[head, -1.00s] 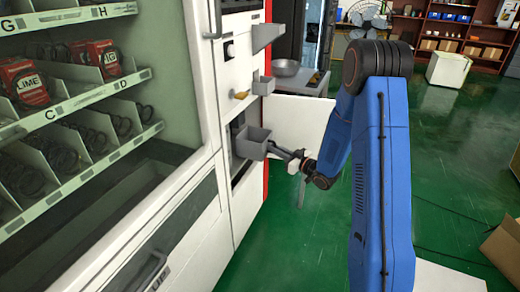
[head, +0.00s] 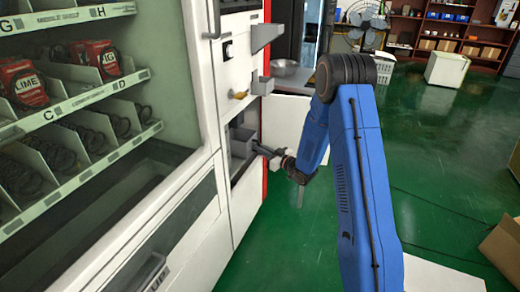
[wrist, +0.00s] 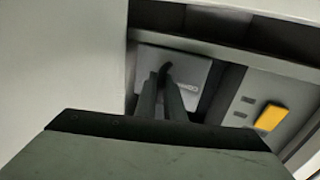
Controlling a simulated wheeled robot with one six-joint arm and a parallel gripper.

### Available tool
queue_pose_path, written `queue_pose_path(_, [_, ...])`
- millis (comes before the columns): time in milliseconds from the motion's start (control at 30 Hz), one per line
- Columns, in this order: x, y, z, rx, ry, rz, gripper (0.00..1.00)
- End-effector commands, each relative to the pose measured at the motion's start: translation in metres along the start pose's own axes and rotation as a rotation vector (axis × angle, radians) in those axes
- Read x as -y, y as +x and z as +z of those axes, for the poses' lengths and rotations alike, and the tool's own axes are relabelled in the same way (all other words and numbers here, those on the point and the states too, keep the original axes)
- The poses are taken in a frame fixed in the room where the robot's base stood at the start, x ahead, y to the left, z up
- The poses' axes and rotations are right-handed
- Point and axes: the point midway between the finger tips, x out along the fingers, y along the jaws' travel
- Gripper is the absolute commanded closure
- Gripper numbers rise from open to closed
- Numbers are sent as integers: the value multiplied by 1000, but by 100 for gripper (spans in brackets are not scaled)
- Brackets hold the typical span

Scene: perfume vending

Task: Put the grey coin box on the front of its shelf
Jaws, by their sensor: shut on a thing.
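The grey coin box (head: 242,143) is in the open recess of the white vending machine's front panel, in the middle of the head view. My gripper (head: 264,151) reaches it from the right and is shut on its near side. In the wrist view, my gripper's two dark fingers (wrist: 166,92) meet a light grey face, which looks like the coin box (wrist: 190,68). The shelf is the recess around the box; its floor is mostly hidden, and I cannot tell whether the box touches it.
A grey tray (head: 265,37) and a small grey cup (head: 262,85) stick out from the panel above the recess. A yellow part (wrist: 271,117) shows beside the box in the wrist view. The white door (head: 285,122) stands open behind my arm.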

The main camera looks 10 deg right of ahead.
Motion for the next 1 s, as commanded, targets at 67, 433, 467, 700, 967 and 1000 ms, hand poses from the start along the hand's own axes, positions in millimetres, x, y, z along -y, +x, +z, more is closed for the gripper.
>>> queue_pose_path(67, [0, 0, 0, -2, -1, 0, 100])
queue_pose_path(433, [0, 0, 2, 0, -1, 0, 73])
queue_pose_path(467, [0, 0, 2, 0, -1, 0, 73])
queue_pose_path(700, [0, 0, 2, 0, -1, 0, 73])
queue_pose_path(967, [-1, -21, 0, 2, -1, 1, 73])
queue_pose_path(1000, [-1, -29, 0, 1, -1, 2, 73])
